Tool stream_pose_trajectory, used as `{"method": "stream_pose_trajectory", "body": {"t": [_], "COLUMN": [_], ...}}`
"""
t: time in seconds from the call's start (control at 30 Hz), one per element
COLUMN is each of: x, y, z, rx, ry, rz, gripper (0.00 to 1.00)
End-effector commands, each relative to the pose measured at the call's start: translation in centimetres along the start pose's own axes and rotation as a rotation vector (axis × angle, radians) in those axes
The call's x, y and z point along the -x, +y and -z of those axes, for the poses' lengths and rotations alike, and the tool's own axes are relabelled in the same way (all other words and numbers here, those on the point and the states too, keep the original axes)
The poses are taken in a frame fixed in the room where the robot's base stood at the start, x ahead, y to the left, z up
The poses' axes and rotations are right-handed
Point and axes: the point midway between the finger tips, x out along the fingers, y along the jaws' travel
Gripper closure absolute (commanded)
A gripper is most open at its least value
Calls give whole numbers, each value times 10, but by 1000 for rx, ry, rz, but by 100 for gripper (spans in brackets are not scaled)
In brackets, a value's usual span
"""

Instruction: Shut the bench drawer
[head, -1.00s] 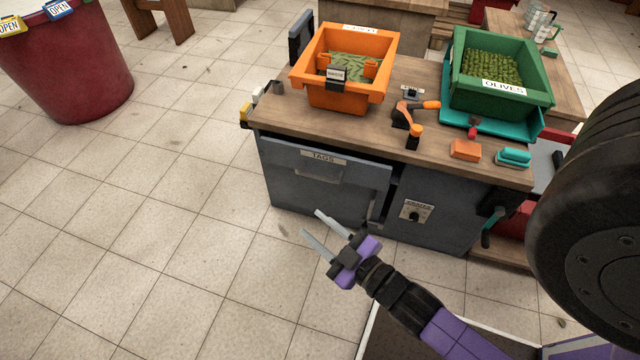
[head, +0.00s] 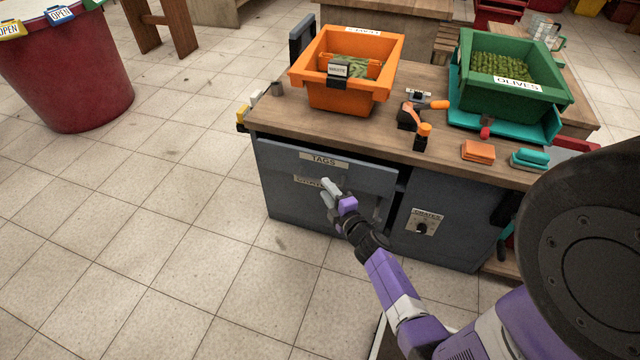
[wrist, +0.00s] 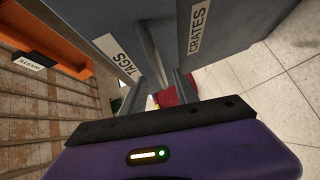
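The grey bench drawer labelled TAGS (head: 370,178) stands out a little from the bench front in the head view, with a dark gap at its right side. Its label also shows in the wrist view (wrist: 121,62). A second label, CRATES, is on the grey face in the wrist view (wrist: 196,30). My gripper (head: 329,192) is in front of the drawer front, just below the TAGS label, and covers the handle area. In the wrist view its two fingers (wrist: 160,92) are apart with a gap between them. I cannot tell whether they touch the drawer.
On the bench top (head: 290,115) stand an orange crate (head: 342,98), a green olive crate (head: 515,103), an orange-handled tool (head: 410,115) and sponge-like blocks (head: 478,150). A red bin (head: 65,85) stands at the far left. The tiled floor left of the bench is clear.

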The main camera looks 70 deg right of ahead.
Motion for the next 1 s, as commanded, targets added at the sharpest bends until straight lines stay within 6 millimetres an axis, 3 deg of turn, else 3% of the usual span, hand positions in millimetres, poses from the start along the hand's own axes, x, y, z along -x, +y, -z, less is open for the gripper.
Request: {"method": "stream_pose_trajectory", "body": {"t": [0.1, 0.3, 0.67, 0.7, 0.87, 1.0], "x": [-21, -44, -50, -50, -50, -50], "y": [-1, -1, 0, 0, 0, 0], "z": [0, 0, 1, 1, 1, 1], "rx": [-1, -1, -2, -2, -2, -2], "ry": [0, 1, 0, 0, 1, 1], "rz": [-3, -1, 0, 0, 0, 0], "gripper": [64, 64, 64, 66, 97, 100]}}
